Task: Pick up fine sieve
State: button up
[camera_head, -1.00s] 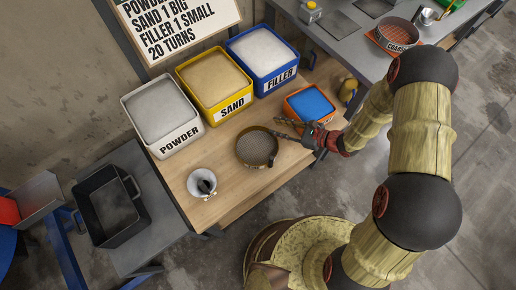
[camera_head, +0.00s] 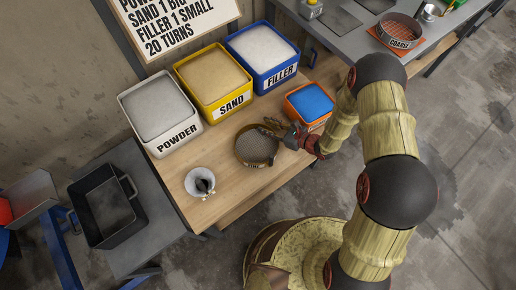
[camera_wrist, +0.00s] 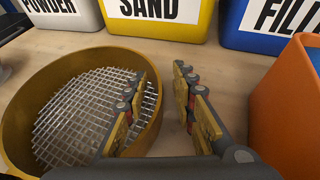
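The fine sieve (camera_head: 241,152), a round brass-coloured sieve with a wire mesh, lies on the wooden table. Its front label is too small to read surely. In the wrist view the sieve (camera_wrist: 60,57) fills the left side. My gripper (camera_head: 275,127) is at its right, far side. In the wrist view my gripper (camera_wrist: 160,80) is open, with one finger over the mesh side and the other outside the right rim. The rim runs between the fingers, partly hidden by the left one. No contact shows clearly.
Behind stand the powder bin (camera_head: 160,108), sand bin (camera_head: 214,83) and filler bin (camera_head: 262,56). An orange bin with blue contents (camera_head: 310,103) stands close to the right of my gripper. A white cup (camera_head: 200,183) stands front left. The coarse sieve (camera_head: 400,30) is on the grey table.

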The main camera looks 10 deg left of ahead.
jog(key=shift+w+a, duration=0.1)
jog(key=shift+a, duration=0.05)
jog(key=shift+c, duration=1)
jog(key=c, duration=0.4)
grip_shut()
